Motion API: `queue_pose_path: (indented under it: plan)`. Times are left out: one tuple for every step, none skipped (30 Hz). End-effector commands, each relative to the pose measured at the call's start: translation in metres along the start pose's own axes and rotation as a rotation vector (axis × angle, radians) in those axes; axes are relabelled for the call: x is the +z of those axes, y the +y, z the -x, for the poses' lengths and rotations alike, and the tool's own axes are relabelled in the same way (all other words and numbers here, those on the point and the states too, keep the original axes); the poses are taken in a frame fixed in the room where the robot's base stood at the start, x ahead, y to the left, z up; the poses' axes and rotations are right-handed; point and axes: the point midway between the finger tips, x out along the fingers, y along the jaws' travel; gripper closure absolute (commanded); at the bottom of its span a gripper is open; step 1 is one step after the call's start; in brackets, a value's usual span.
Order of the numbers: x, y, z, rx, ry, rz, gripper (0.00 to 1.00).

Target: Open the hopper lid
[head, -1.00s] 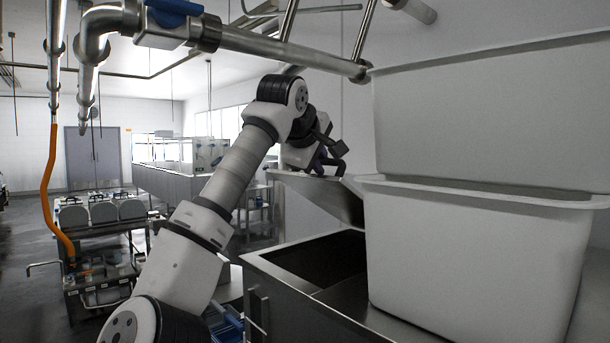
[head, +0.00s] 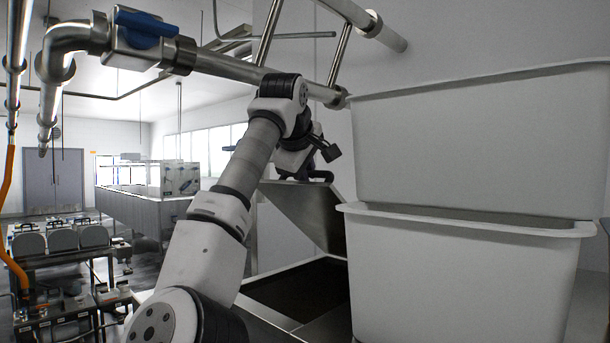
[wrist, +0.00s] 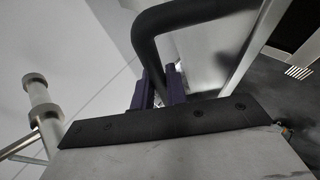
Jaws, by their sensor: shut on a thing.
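The hopper lid (head: 298,208) is a grey metal panel. It stands raised and tilted over the hopper (head: 262,311), whose dark opening shows below it. My gripper (head: 318,178) is at the lid's upper edge, partly hidden by my own wrist in the head view. In the wrist view, my gripper's dark purple fingers (wrist: 158,88) are shut on the black curved lid handle (wrist: 150,45). The lid's right part is hidden behind the white tubs in the head view.
Two stacked white tubs (head: 460,270) stand close to the right of the lid. Steel pipes (head: 225,65) with a blue valve handle (head: 145,24) run overhead. A grey wall is behind the lid. Equipment benches (head: 62,255) stand at the left.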

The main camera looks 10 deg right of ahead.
Motion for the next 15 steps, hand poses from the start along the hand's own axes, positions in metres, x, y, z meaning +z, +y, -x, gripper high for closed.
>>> queue_pose_path:
  plan:
    - [0.0001,0.0004,0.0001,0.001,0.002,-0.001,1.0]
    - [0.0001,0.0004,0.0,0.001,0.002,-0.001,1.0]
    - [0.0001,0.0003,0.0,0.001,0.002,-0.001,1.0]
    - [0.0001,0.0004,0.0,0.001,0.002,-0.001,0.84]
    - [0.0001,0.0003,0.0,0.001,0.001,-0.001,0.8]
    - [0.0002,0.0003,0.0,0.001,0.001,-0.001,0.75]
    - [0.0002,0.0003,-0.0001,0.001,0.001,-0.001,0.71]
    - [0.0002,0.0002,-0.0001,0.001,0.001,-0.001,0.67]
    - [0.0002,0.0002,-0.0001,0.001,0.001,-0.001,0.64]
    - [0.0002,0.0001,-0.0001,0.001,0.001,-0.001,0.64]
    - [0.0002,0.0001,-0.0001,0.001,0.001,0.0,0.64]
    - [0.0002,0.0001,-0.0002,0.0,0.001,0.0,0.64]
    - [0.0002,0.0,-0.0002,0.0,0.001,0.0,0.64]
    - [0.0002,0.0,-0.0002,0.0,0.001,0.0,0.64]
    - [0.0002,0.0,-0.0002,0.0,0.0,0.0,0.64]
